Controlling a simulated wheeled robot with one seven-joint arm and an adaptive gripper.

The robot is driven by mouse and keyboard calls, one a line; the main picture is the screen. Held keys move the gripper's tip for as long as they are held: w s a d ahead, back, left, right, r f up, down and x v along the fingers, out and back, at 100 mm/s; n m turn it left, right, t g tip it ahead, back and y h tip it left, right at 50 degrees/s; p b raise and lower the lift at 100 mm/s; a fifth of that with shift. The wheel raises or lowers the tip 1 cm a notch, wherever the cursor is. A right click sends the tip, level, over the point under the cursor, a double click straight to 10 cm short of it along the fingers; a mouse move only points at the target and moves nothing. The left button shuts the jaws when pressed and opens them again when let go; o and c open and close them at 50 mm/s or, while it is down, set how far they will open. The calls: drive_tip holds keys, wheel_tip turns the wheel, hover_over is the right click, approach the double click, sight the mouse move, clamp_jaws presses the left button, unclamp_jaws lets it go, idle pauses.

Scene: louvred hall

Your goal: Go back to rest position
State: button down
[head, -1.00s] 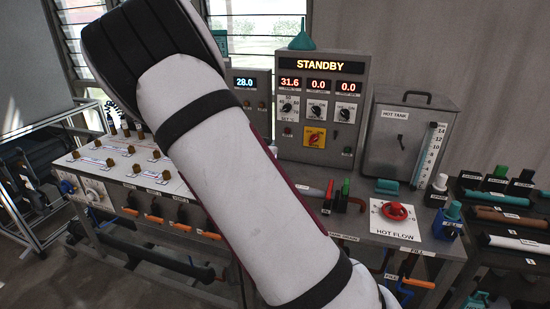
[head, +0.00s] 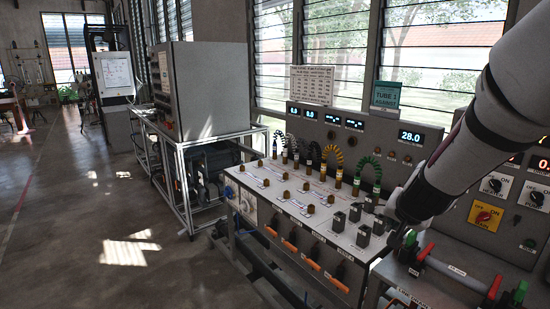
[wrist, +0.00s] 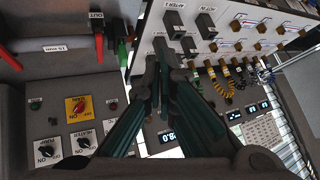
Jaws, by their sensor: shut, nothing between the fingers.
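My gripper (wrist: 160,62) is shut and empty in the wrist view, its two dark fingers meeting near the middle of the picture. In the head view my white arm comes in from the right, and my dark gripper (head: 398,236) hangs low over the right end of the white bench panel (head: 305,232). The fingertips are close to the dark blocks (head: 352,214) there; I cannot tell whether they touch. In the wrist view the panel (wrist: 222,45) lies past the fingertips.
A control box with knobs and a yellow switch (head: 485,215) stands right of my arm. Red-handled valves (head: 425,252) sit beside my gripper. Yellow and green arched hoses (head: 333,152) rise behind the panel. A grey cabinet (head: 200,90) stands farther left; the floor (head: 90,225) at left is open.

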drive_tip(key=s+a+r+n+y, duration=0.3)
drive_tip(key=s+a+r, duration=0.3)
drive_tip(key=s+a, duration=0.15)
drive_tip(key=s+a+r+n+g, duration=0.1)
drive_tip(key=s+n, duration=0.1)
drive_tip(key=s, duration=0.9)
drive_tip(key=s+a+r+n+g, duration=0.1)
drive_tip(key=s+r+n+g, duration=0.1)
drive_tip(key=s, duration=0.9)
drive_tip(key=shift+n+h, duration=0.4)
drive_tip(key=shift+s, duration=0.1)
